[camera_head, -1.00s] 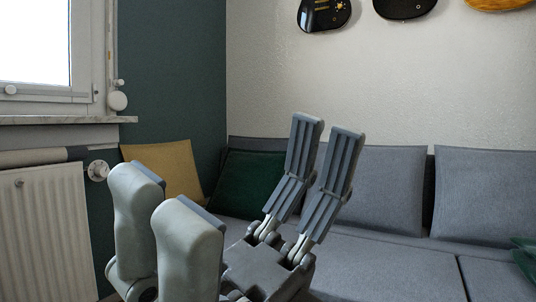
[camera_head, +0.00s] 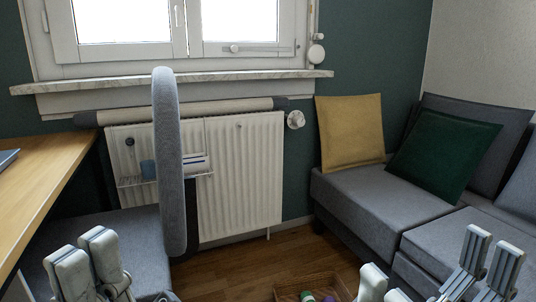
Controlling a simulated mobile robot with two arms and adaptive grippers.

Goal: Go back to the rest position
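My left gripper (camera_head: 88,262) rises at the bottom left, in front of the grey seat. Two pale grey finger parts show side by side. Its base is cut off by the lower edge, and I cannot tell how far it is spread. My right gripper (camera_head: 428,262) is at the bottom right, in front of the sofa. Pale finger parts stand on its left and ridged grey ones on its right, with a wide empty gap between them. I see nothing held in either gripper. The digital piano cannot be made out.
A wooden desk (camera_head: 45,172) lies at the left, by a grey chair (camera_head: 168,160). A radiator (camera_head: 245,175) is under the window. A grey sofa (camera_head: 365,205) with yellow (camera_head: 350,132) and green (camera_head: 443,152) cushions fills the right. A basket (camera_head: 300,283) stands on the floor between.

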